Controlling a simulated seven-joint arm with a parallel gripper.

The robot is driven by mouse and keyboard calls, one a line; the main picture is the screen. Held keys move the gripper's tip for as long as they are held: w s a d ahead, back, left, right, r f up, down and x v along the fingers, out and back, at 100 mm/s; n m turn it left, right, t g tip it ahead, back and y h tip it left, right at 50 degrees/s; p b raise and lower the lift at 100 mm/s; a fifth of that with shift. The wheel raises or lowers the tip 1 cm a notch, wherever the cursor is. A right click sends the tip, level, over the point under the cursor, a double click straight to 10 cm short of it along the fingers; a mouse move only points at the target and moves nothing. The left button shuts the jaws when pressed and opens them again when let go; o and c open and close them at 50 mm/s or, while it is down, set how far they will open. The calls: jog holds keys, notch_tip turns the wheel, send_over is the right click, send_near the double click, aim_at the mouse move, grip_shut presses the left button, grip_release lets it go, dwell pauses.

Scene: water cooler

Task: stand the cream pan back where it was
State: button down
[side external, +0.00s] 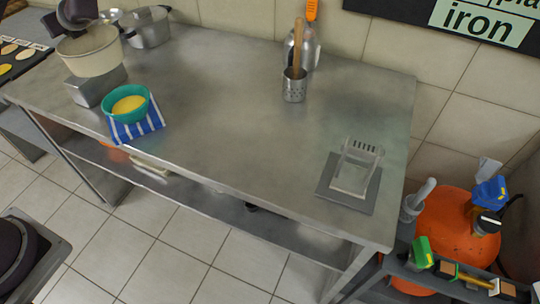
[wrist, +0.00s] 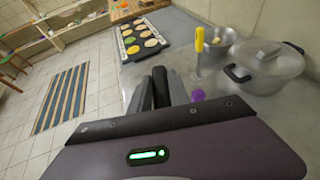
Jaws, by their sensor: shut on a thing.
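The cream pan (side external: 92,58) is at the left end of the steel table in the side view. It looks close to upright, over a steel block (side external: 93,90). I cannot tell whether its base touches the block. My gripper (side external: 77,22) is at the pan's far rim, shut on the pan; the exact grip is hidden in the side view.
A teal bowl (side external: 135,112) of yellow food sits on a striped cloth (side external: 137,128), right of the block. A lidded pot (wrist: 265,68) stands behind. A utensil holder (side external: 294,88) and a glass stand (side external: 354,172) are farther right. The table's middle (side external: 220,105) is clear.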

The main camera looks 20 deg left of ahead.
jog(key=w+d+f+m+t+h, duration=0.15)
jog(key=w+d, duration=0.25)
jog(key=d, duration=0.5)
jog(key=w+d+f+m+t+h, duration=0.1)
jog(key=w+d+m+t, duration=0.3)
jog(key=d, duration=0.6)
jog(key=w+d+f+t+h, duration=0.1)
jog(key=w+d+f, duration=0.1)
jog(key=w+d, duration=0.5)
jog(key=s+d+f+m+t+h, duration=0.1)
jog(key=s+d+f+m+h, duration=0.1)
jog(key=d, duration=1.3)
jog(key=s+d+f+m+t+h, duration=0.1)
jog(key=s+d+f+m+h, duration=0.1)
jog(key=d, duration=1.3)
jog(key=shift+s+d+m+t, duration=0.15)
jog(key=shift+s+m+t, duration=0.2)
jog(key=shift+s+m, duration=0.2)
jog(key=shift+f+h, duration=0.15)
jog(key=shift+h, duration=0.1)
